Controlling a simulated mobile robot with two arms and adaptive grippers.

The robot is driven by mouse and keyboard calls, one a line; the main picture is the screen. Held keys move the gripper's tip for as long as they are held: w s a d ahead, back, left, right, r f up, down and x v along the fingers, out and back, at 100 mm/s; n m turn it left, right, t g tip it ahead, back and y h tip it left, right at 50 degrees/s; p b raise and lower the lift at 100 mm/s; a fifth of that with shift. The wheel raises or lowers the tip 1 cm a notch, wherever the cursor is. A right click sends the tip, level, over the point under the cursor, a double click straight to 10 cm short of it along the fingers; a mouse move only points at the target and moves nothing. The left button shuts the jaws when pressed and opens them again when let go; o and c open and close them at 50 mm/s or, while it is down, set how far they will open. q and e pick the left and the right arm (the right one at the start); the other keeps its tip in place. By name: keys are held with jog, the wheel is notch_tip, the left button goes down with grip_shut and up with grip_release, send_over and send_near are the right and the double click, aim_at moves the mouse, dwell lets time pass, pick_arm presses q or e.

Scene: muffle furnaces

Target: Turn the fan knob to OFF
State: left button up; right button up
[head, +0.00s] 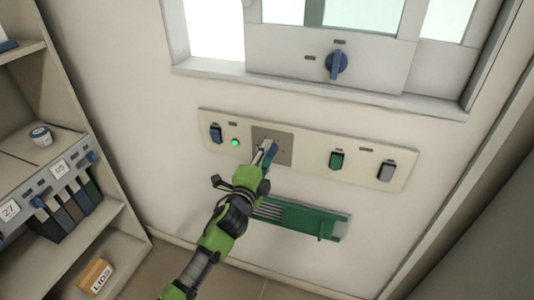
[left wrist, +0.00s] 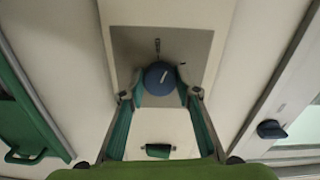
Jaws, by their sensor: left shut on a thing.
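A round blue knob with a white line on its face shows in the left wrist view (left wrist: 158,80), on a grey square plate (left wrist: 190,45). The line slants to the upper right, and a dark mark sits on the plate above the knob. My left gripper (left wrist: 160,95) has its fingers on either side of this knob, shut on it. In the head view the left gripper (head: 268,150) reaches the grey plate (head: 285,143) in the middle of the wall panel (head: 312,152) and mostly hides the knob. Labels are too small to read. My right gripper is not in view.
The panel also carries a blue switch (head: 216,134), a lit green lamp (head: 235,142), a green switch (head: 337,160) and a grey switch (head: 386,171). A green vented unit (head: 325,225) is below; shelves (head: 95,205) stand left.

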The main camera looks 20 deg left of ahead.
pick_arm(q)
jog(key=n, duration=0.5)
jog(key=shift+f+p, duration=0.2)
jog(key=shift+p, duration=0.15)
jog(key=shift+n, duration=0.4)
jog(key=o, duration=1.1)
jog(key=shift+s, duration=0.1)
jog(key=s, duration=1.1)
jog(key=shift+s+a, duration=0.2)
jog(key=shift+s, duration=0.2)
